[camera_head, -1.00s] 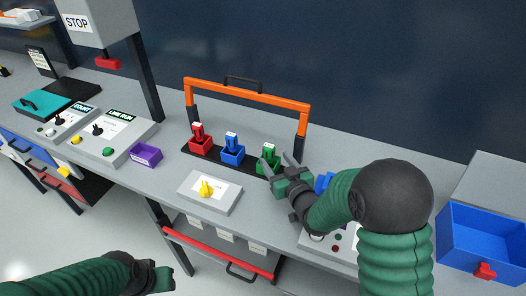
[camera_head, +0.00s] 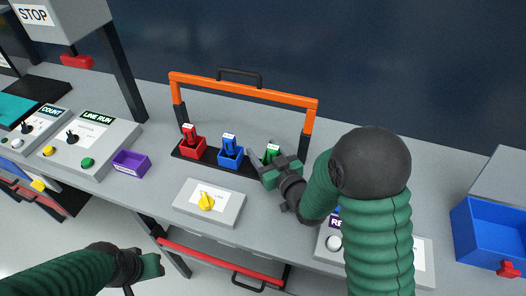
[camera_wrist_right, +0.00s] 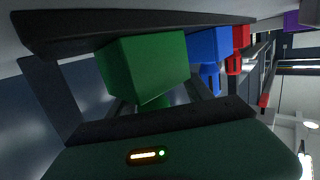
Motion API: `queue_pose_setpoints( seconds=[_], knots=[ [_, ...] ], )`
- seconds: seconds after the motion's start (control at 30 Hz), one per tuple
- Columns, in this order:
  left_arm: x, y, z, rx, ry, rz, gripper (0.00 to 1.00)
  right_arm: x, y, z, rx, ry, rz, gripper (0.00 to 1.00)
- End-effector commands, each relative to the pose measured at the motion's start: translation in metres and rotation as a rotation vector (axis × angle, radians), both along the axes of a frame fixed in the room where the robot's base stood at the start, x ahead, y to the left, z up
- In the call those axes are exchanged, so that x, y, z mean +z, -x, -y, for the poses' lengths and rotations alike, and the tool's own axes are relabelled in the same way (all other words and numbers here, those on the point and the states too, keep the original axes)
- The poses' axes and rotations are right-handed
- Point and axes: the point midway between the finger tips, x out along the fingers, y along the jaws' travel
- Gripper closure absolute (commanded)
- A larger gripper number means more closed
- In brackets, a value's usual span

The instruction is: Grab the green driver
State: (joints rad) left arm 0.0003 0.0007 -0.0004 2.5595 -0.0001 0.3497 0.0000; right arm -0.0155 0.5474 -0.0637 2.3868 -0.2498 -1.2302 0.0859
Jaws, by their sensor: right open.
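The green driver (camera_head: 273,151) stands upright in its green holder at the right end of a dark rack, beside the blue driver (camera_head: 230,144) and the red driver (camera_head: 189,134). My right gripper (camera_head: 262,158) is open at the green driver and partly covers its holder. In the right wrist view the green holder (camera_wrist_right: 145,68) is large, and a bit of the green driver (camera_wrist_right: 158,103) shows between the spread fingers. I cannot tell whether they touch it. My left gripper (camera_head: 145,272) hangs low at the lower left, away from the rack; its jaw opening is unclear.
An orange frame (camera_head: 243,90) arches over the rack. A box with a yellow knob (camera_head: 206,202) stands in front. My right forearm covers the bench right of the rack.

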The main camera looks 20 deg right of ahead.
Motion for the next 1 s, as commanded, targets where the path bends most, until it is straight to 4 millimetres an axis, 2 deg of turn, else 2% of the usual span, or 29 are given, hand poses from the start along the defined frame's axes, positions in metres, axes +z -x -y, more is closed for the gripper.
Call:
queue_pose_setpoints(
  seconds=[0.1, 0.53, 0.87, 1.0],
  knots=[
    [0.0, 0.0, 0.0, -0.001, 0.0, 0.0, 0.64, 0.0, 0.0, 0.002, -0.002, -0.001, 0.0, 0.44],
    [0.0, 0.0, 0.0, -0.001, 0.0, 0.0, 0.64, -0.002, -0.002, -0.001, -0.004, 0.004, -0.005, 1.0],
    [0.0, 0.0, 0.0, -0.001, 0.0, 0.0, 0.64, 0.0, -0.002, 0.0, -0.003, 0.002, -0.002, 1.0],
    [0.004, 0.0, 0.0, -0.001, 0.0, 0.0, 0.64, 0.017, -0.003, -0.001, -0.003, 0.002, 0.003, 1.0]
  ],
)
